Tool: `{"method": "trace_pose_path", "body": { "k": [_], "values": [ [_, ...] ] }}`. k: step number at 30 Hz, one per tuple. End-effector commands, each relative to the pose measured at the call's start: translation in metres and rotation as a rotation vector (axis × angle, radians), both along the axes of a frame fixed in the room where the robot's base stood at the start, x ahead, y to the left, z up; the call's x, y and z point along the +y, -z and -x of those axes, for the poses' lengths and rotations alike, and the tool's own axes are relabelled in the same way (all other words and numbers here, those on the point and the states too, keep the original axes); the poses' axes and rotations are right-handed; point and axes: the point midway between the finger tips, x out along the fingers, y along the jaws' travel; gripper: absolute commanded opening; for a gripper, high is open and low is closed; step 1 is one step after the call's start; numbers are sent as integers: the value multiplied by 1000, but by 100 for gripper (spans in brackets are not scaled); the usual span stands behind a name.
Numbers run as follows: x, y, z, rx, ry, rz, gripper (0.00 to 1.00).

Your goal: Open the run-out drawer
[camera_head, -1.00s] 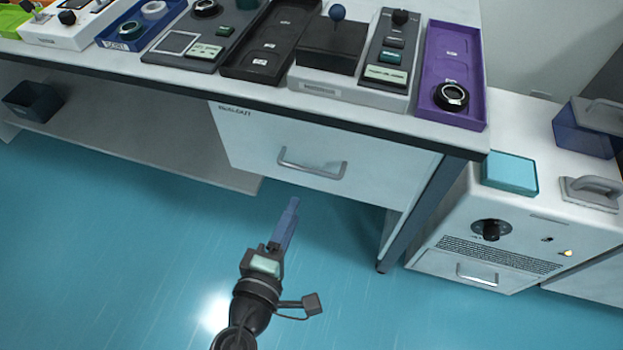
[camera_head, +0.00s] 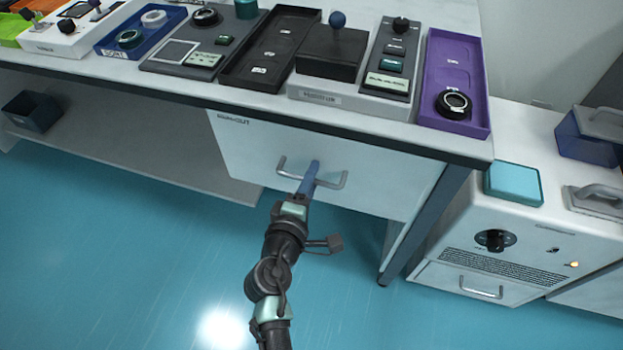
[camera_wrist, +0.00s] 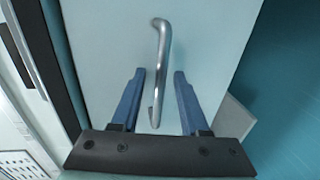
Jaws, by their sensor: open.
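The run-out drawer (camera_head: 240,150) is a white front under the table top, with its label at the upper left. It appears shut. Its grey bar handle (camera_head: 330,184) runs across the lower middle of the front. My gripper (camera_head: 312,168) is at the handle, with its blue fingers overlapping the bar's middle in the head view. In the wrist view, the handle (camera_wrist: 158,60) passes between the two open fingers of my gripper (camera_wrist: 159,75), one on each side with gaps. The fingers do not visibly touch the bar.
The table top above holds a purple tray (camera_head: 455,75), a black tray (camera_head: 270,50) and a box with a blue-knobbed lever (camera_head: 330,50). A table leg (camera_head: 430,220) stands right of the drawer. A white cabinet (camera_head: 490,240) is further right. The floor in front is clear.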

Motion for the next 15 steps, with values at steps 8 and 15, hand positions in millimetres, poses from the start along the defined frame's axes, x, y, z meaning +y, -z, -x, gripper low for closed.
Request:
{"method": "trace_pose_path", "body": {
  "k": [8, 15],
  "values": [
    [0, 0, 0, 0, 1, 0, 21],
    [0, 0, 0, 0, 1, 0, 0]
  ]
}}
